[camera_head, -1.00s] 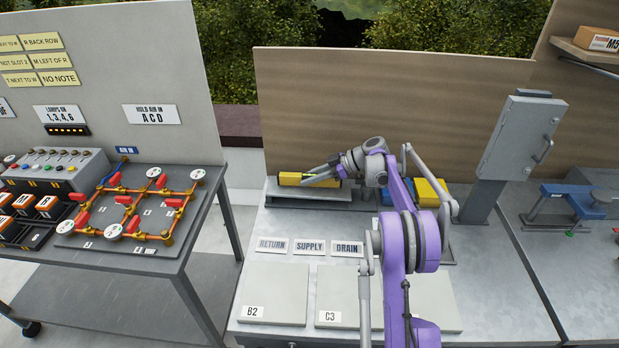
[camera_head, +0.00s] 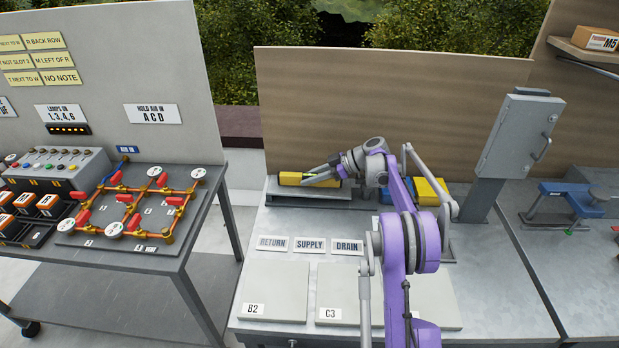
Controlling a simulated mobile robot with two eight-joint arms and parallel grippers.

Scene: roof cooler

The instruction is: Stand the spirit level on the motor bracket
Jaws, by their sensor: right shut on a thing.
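The yellow spirit level (camera_head: 293,178) lies along the top of the grey motor bracket (camera_head: 300,195) at the back of the middle bench. My right gripper (camera_head: 322,179) is at the level's right part, with its fingers shut on it. The gripper hides part of the level, and I cannot tell whether the level rests fully on the bracket. My left gripper is not in view.
Signs RETURN, SUPPLY and DRAIN (camera_head: 347,247) lie in front of the bracket, with flat panels B2 (camera_head: 278,288) and C3 nearer. A yellow and blue object (camera_head: 430,190) stands right of my gripper. A grey box on a post (camera_head: 515,135) stands further right.

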